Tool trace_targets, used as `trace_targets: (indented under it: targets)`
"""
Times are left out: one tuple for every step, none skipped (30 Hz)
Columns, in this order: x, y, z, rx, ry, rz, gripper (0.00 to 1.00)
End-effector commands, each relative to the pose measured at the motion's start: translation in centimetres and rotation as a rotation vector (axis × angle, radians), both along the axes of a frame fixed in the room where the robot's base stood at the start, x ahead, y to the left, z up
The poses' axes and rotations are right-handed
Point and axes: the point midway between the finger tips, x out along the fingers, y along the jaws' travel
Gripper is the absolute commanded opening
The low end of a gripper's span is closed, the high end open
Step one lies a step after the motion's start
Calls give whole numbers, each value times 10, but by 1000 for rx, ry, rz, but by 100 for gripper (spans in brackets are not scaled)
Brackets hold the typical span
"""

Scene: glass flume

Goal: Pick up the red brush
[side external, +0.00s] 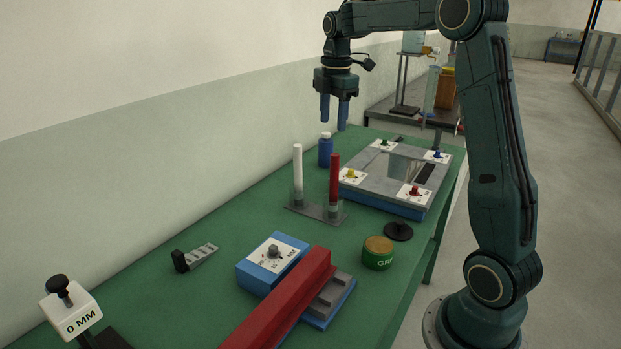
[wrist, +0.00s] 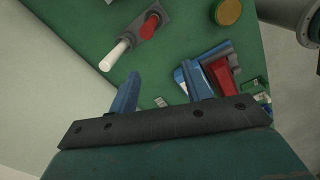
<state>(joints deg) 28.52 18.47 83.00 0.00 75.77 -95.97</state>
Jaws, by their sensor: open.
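A red upright cylinder (side external: 334,178), which fits the red brush, stands beside a white one (side external: 297,170) in a small grey stand (side external: 315,212) on the green table. No bristles can be made out. In the wrist view the red cylinder (wrist: 150,26) shows at the top, beyond the white one (wrist: 116,54). My gripper (side external: 334,124) is open and empty, pointing down, high above the table and apart from the stand. In the wrist view its two fingers (wrist: 160,72) are spread with nothing between them.
A blue bottle (side external: 325,152) stands behind the stand. A grey plate with coloured knobs (side external: 389,172) lies behind right. A blue box (side external: 262,275), a long red bar (side external: 283,300) and a green tin (side external: 378,254) are in front. A pale wall (side external: 150,170) borders the table's left.

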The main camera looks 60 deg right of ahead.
Motion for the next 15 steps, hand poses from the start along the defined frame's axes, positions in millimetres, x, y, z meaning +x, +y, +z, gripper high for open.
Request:
trace_targets:
  targets:
    - [4,-11,-6,5,14,28,48]
    - [6,-16,-8,8,20,46,48]
    - [8,-21,-12,11,26,68,48]
    - [9,-25,-13,13,30,81,48]
    - [9,-28,-15,15,34,94,48]
    - [10,-32,-17,17,38,107,48]
    - [11,-34,-18,18,41,116,48]
    - [11,-35,-19,20,42,122,48]
    - [12,-36,-20,20,44,128,48]
    - [12,-37,-20,20,44,132,48]
    - [12,-37,-20,20,45,134,48]
    - [12,-38,-20,21,45,135,48]
    - [12,-37,-20,20,45,135,48]
    - [12,-37,-20,20,45,135,48]
    - [12,-37,-21,21,45,135,48]
